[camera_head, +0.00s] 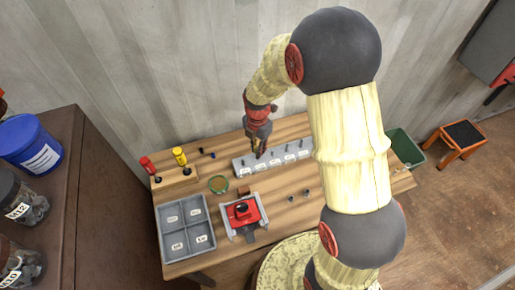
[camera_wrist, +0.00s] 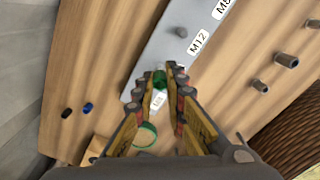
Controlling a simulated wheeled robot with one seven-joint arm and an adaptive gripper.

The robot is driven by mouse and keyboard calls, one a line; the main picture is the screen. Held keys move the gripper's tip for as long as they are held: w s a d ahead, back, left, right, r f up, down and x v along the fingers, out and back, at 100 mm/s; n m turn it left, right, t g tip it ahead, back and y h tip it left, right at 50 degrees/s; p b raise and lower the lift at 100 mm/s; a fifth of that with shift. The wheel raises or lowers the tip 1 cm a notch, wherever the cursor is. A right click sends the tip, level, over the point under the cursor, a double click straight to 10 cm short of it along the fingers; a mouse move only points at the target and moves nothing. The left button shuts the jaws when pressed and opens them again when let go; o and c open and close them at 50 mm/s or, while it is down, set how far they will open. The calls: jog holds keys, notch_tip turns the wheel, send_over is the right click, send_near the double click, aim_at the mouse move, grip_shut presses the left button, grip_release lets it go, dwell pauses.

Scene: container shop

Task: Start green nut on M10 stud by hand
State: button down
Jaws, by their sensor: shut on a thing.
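The green nut (camera_wrist: 160,79) is between the fingertips of my gripper (camera_wrist: 162,76) in the wrist view. My gripper is shut on it, over the end of the pale stud plate (camera_wrist: 160,55). A white label (camera_wrist: 158,101) lies beside the nut, its print too small to read surely. Whether the nut touches a stud is hidden by the nut and fingers. A bare stud (camera_wrist: 181,32) stands farther along the plate, near the M12 label. In the head view my gripper (camera_head: 259,152) points down at the left part of the plate (camera_head: 275,159); the nut cannot be made out there.
Red and yellow-handled tools (camera_head: 180,157) stand behind. The bench's right side is mostly clear.

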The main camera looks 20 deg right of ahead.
jog(key=shift+f+b, duration=1.1)
jog(key=shift+f, duration=0.75)
jog(key=m, duration=0.8)
jog(key=shift+m, duration=2.1)
jog(key=m, duration=0.4)
jog(key=c, duration=1.7)
grip_release()
jog(key=shift+c, duration=0.2)
